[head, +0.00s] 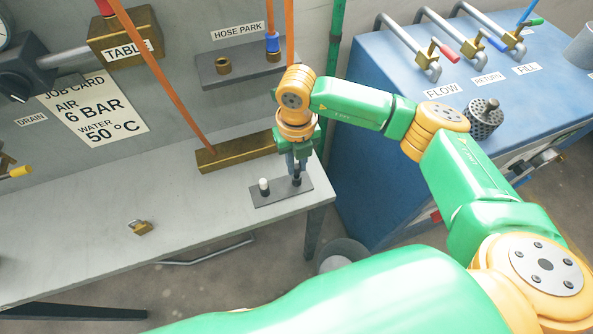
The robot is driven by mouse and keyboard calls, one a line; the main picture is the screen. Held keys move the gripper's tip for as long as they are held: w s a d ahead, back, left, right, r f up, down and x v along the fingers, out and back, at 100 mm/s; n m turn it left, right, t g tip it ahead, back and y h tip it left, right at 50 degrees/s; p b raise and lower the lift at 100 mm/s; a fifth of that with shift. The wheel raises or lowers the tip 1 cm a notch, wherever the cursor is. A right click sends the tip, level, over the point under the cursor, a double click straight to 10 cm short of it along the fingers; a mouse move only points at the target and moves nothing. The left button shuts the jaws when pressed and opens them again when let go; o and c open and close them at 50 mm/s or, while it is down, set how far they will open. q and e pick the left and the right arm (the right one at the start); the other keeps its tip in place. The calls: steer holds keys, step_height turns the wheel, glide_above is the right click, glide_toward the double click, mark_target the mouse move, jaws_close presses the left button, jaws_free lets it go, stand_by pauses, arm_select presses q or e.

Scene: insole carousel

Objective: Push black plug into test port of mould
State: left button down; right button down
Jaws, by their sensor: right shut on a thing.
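My right gripper (297,178) points down over the right part of a small dark plate (281,192) near the right end of the grey bench. It is shut on a small dark piece that looks like the black plug; its fingers hide most of it. I cannot tell whether the plug still touches the plate. A white-topped plug (264,187) stands upright on the plate, left of the gripper. I cannot pick out the mould's test port; a long brass block (237,153) lies just behind the plate. My left gripper is not in view.
An orange hose (164,85) runs down to the brass block. A hose park shelf (240,66) is on the wall behind. A blue cabinet (385,90) with pipes stands right. The bench's front middle is mostly clear.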

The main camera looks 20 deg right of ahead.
mark_target(297, 166)
steer(key=shift+r+p, duration=1.35)
steer(key=shift+r, duration=0.7)
steer(key=shift+f, duration=0.1)
steer(key=shift+r, duration=0.2)
step_height(297, 166, up, 7)
steer(key=p, duration=0.4)
steer(key=shift+f, duration=0.1)
